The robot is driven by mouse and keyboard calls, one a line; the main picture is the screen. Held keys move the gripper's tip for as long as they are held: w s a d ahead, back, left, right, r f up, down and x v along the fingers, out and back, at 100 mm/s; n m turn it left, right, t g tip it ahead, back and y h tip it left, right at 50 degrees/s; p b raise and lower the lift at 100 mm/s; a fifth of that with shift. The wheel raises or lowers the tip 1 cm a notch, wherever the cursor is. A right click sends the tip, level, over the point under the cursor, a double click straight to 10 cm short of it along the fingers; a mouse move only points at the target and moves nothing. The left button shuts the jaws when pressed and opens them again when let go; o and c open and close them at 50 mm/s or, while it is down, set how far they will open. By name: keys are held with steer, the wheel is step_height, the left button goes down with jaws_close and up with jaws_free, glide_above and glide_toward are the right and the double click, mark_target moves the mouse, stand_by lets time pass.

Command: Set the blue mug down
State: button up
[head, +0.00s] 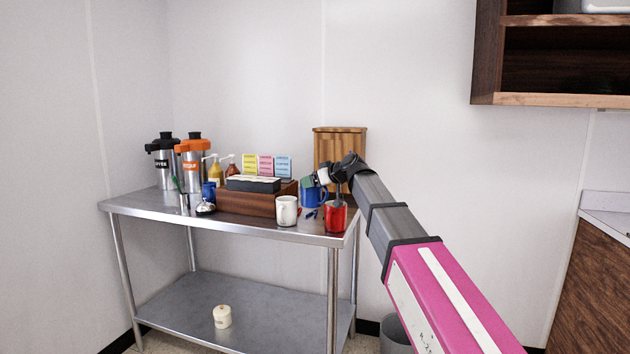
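A blue mug (313,197) is at the right end of the steel table (150,204), behind and between a white mug (287,211) and a red mug (335,218). My gripper (321,184) reaches in from the right and is at the blue mug's upper right side. The fingers are small and partly hidden, so I cannot tell whether they are closed on the mug. I also cannot tell whether the mug's base touches the tabletop. A smaller blue cup (209,192) stands farther left, by the dispensers.
A wooden caddy (240,203) with colored cards (266,166) stands mid-table. Coffee dispensers (194,165) and pump bottles (215,172) are at left. A wooden box (334,146) stands behind my gripper. A cream jar (222,316) sits on the lower shelf. Free tabletop lies front left.

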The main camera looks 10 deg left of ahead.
steer(key=o, duration=1.5)
steer(key=shift+f, duration=0.1)
steer(key=shift+c, duration=0.2)
steer(key=shift+r, duration=0.45)
steer(key=v, duration=1.2)
steer(key=shift+r, duration=0.2)
